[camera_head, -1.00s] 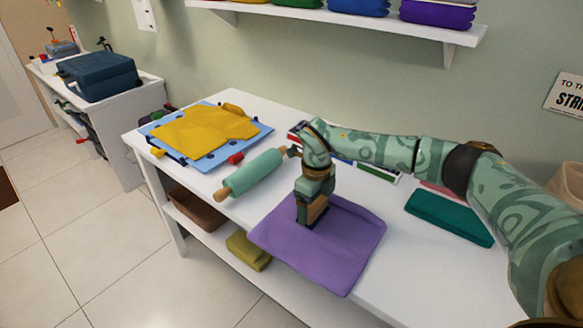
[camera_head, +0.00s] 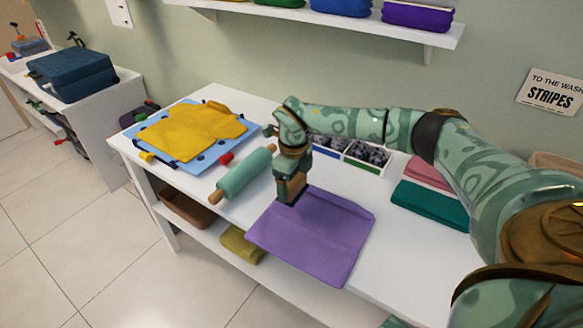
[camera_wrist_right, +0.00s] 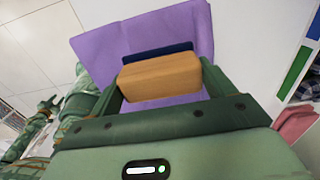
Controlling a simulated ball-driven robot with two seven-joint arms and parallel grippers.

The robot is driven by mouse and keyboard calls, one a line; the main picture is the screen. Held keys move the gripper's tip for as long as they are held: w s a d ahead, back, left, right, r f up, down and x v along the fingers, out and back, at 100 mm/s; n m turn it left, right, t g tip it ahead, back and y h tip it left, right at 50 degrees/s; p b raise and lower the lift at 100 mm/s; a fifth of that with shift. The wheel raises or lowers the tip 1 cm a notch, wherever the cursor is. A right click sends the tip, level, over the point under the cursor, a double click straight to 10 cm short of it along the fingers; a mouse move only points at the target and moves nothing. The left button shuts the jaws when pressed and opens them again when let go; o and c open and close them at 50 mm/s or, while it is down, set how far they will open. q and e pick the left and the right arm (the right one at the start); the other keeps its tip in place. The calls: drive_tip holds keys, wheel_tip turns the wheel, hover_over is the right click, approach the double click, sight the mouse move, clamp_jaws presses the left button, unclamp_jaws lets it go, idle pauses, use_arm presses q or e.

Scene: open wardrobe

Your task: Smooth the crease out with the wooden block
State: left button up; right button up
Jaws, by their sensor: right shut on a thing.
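The purple cloth (camera_head: 318,243) lies flat on the white table, its near edge at the table's front; it also shows in the right wrist view (camera_wrist_right: 115,45). My right gripper (camera_head: 291,190) is over the cloth's far left part, shut on the wooden block (camera_wrist_right: 160,77). The block has a dark blue strip along its far side in the wrist view. I cannot tell whether the block touches the cloth.
A teal rolling pin (camera_head: 245,174) lies just left of my right gripper. A yellow garment (camera_head: 190,135) lies on a blue dotted board (camera_head: 165,152). Green folded cloth (camera_head: 430,204) and small bins (camera_head: 366,158) are at the right. A shelf (camera_head: 330,20) hangs above.

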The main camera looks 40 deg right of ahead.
wheel_tip(320, 180, up, 3)
drive_tip(key=shift+s+f+p, duration=0.1)
drive_tip(key=shift+f+p, duration=0.05)
drive_tip(key=shift+p, duration=0.85)
use_arm(q)
drive_tip(key=r, duration=0.1)
drive_tip(key=w+r, duration=0.1)
drive_tip(key=shift+w+a+r, duration=0.1)
drive_tip(key=shift+r, duration=0.25)
